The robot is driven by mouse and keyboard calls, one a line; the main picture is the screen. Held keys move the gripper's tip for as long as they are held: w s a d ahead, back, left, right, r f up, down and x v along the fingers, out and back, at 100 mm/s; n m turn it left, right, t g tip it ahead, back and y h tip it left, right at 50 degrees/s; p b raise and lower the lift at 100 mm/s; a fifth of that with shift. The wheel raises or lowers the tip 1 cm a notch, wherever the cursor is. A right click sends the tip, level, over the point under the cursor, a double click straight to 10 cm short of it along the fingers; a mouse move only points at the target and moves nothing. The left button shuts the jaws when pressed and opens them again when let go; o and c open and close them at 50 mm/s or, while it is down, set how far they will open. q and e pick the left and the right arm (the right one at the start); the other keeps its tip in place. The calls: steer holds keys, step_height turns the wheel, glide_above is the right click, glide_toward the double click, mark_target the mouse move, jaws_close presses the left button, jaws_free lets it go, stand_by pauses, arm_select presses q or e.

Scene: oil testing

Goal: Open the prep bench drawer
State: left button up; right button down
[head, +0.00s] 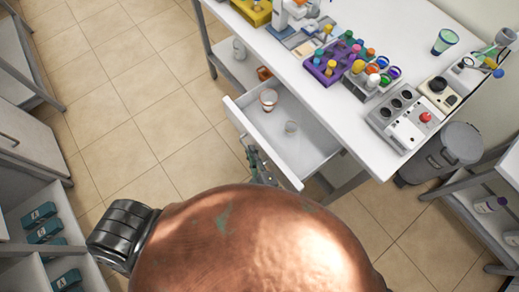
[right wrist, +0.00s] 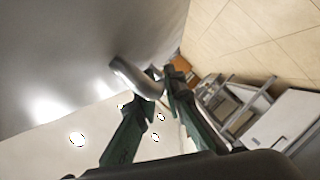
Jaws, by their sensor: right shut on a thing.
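The prep bench (head: 345,95) has a white drawer (head: 312,150) that stands pulled out toward me, its inside showing from above. My right gripper (head: 252,152) is at the drawer's front face, low in the head view and partly hidden by my own body. In the right wrist view, the green fingers of my right gripper (right wrist: 157,92) are shut on the curved metal drawer handle (right wrist: 132,78). My left gripper is not in view.
A purple tube rack (head: 333,66) and a grey device with a red button (head: 410,120) stand on the bench. A grey bin (head: 445,150) stands right. Tiled floor lies clear left.

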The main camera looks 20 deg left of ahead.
steer(key=shift+s, duration=0.1)
steer(key=c, duration=2.3)
jaws_free()
steer(key=shift+r, duration=0.15)
step_height(320, 180, up, 10)
steer(key=shift+f, duration=0.1)
